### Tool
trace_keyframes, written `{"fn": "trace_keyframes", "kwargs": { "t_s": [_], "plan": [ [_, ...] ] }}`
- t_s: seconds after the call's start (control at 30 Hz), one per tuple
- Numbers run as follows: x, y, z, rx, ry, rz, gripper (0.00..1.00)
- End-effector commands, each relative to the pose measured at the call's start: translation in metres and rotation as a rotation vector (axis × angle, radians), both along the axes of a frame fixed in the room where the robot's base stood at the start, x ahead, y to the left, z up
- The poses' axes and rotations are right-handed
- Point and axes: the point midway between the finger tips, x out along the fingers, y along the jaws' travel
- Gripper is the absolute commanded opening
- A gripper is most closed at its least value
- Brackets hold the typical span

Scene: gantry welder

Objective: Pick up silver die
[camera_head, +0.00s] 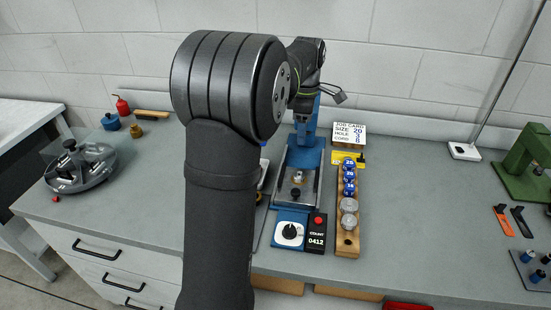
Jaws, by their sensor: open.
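A wooden rack (342,244) stands on the bench right of the blue press (305,157). It holds several blue pieces toward the back and two round silver pieces toward the front, the rear silver one (349,205) and the front silver one (348,221). I cannot tell which is the silver die. A small metallic piece (297,178) sits on the press's tray. My gripper (339,97) is open, high above the bench near the back wall, behind the rack in the picture and apart from it. Its fingers are small and partly hidden by my arm.
A job card (349,133) stands behind the rack. A counter box (316,234) and dial box (290,233) sit left of the rack's front. A green machine (527,160) stands far right. A round grey carousel (82,170) sits left. Bench right of the rack is clear.

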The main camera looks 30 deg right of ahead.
Motion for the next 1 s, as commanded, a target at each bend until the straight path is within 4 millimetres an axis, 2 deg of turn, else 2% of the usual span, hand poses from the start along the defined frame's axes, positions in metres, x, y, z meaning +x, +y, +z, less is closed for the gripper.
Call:
{"fn": "trace_keyframes", "kwargs": {
  "t_s": [0.13,0.23,0.7,0.83,1.0],
  "plan": [
    [0.0,-0.0003,0.0001,0.0,0.0,-0.043,0.58],
    [-0.0001,-0.0012,0.0005,0.0,0.0,-0.158,0.58],
    [-0.0006,-0.0074,0.0039,0.001,0.001,-1.099,0.58],
    [-0.0005,-0.0086,0.0047,0.0,0.0,-1.284,0.58],
    [-0.0006,-0.0093,0.004,0.0,0.0,-1.401,0.58]
  ]
}}
